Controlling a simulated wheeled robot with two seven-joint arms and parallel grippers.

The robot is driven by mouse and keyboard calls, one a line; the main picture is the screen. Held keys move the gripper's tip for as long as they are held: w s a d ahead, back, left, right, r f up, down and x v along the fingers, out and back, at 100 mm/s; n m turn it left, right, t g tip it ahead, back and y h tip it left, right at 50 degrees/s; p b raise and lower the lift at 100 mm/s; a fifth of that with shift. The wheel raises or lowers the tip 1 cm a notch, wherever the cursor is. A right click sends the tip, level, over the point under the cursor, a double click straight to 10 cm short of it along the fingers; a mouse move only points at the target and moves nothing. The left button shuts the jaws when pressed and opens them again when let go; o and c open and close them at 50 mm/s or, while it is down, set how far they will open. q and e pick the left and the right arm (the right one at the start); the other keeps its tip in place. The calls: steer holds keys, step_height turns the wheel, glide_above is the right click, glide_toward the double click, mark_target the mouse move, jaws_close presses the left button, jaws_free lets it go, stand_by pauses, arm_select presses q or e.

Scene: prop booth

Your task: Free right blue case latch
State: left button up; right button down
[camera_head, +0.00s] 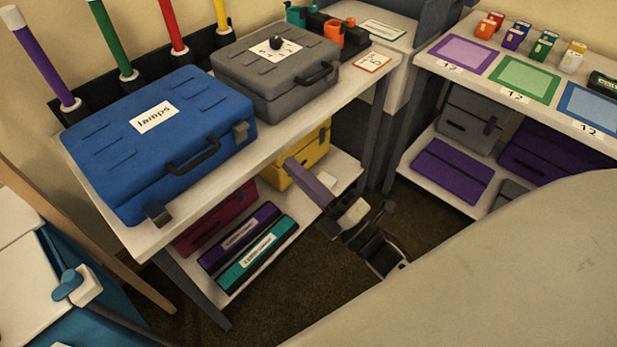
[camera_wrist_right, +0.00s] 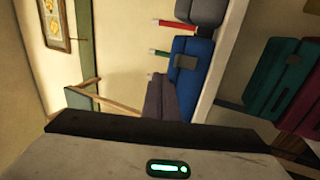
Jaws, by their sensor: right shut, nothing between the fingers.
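The blue case (camera_head: 165,150) labelled lamps lies closed on the tabletop at the left, with a dark handle on its front. Its right latch (camera_head: 240,132) sits flat against the front edge. Its left latch (camera_head: 157,214) juts outward at the near corner. My right gripper (camera_head: 292,163), with purplish fingers, is shut and empty, below and to the right of the case, in front of the lower shelf and apart from the latch. In the right wrist view the blue case (camera_wrist_right: 200,82) shows beyond the fingers, with a grey latch on it. My left gripper is not in view.
A grey case (camera_head: 270,85) stands right behind the blue one. The table edge and a lower shelf with a yellow case (camera_head: 305,155) and a teal box (camera_head: 255,255) are near my right gripper. A blue and white object (camera_head: 78,285) is at the lower left.

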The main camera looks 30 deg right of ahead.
steer(key=shift+s+d, duration=0.25)
steer(key=shift+s, duration=0.45)
steer(key=shift+s+d, duration=0.2)
steer(key=shift+s, duration=0.5)
